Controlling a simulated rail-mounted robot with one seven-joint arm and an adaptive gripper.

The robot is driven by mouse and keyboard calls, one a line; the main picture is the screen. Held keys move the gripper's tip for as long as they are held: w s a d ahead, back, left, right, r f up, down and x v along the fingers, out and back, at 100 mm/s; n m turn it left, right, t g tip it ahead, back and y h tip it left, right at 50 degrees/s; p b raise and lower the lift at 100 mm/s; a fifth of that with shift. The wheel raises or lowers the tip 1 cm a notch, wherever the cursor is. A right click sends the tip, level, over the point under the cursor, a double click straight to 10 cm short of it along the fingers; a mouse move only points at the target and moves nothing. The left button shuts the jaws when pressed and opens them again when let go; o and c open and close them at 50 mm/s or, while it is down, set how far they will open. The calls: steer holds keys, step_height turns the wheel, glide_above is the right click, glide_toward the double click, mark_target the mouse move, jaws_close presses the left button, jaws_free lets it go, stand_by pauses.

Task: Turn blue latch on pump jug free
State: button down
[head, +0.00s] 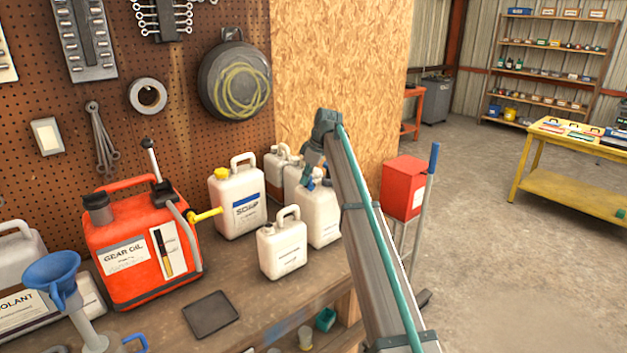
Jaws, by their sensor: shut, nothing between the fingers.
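My gripper (314,170) hangs small and partly hidden at the far end of my arm, over the top of a white jug (319,222). It looks shut, with nothing visible held. A small blue part (310,184), which may be the latch, shows at this jug's top, close to the fingertips. I cannot tell whether they touch or how the blue part is turned. My arm covers the jug's right side. A red gear oil jug (128,285) to the left has a pump-like black-knobbed lever (151,160) and a yellow spout (207,215); no blue latch shows on it.
A white soap jug (238,212) and a small white jug (283,250) stand left of my gripper on the bench (255,295). A blue funnel (50,272) is at front left. A black tray (211,314) lies in front. An upright wood panel (335,60) stands behind.

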steer(key=shift+d+b, duration=0.55)
steer(key=shift+d, duration=0.55)
steer(key=shift+w+d, duration=0.3)
steer(key=shift+d, duration=0.3)
steer(key=shift+w+d, duration=0.15)
steer(key=shift+d, duration=0.1)
steer(key=shift+s+a+r, duration=0.1)
steer(key=shift+s+a, duration=0.2)
steer(key=shift+s, duration=0.05)
steer(key=shift+s+a+r, duration=0.2)
steer(key=shift+s+a, duration=0.25)
steer(key=shift+s, duration=0.05)
steer(key=shift+s+a+r, duration=0.15)
steer(key=shift+s+a, duration=0.3)
steer(key=shift+w+a+r, duration=0.1)
steer(key=shift+a+r, duration=0.25)
steer(key=shift+r, duration=0.25)
step_height(320, 180, up, 8)
steer(key=w+d+b, duration=0.1)
steer(key=d+b, duration=0.1)
steer(key=shift+w, duration=0.35)
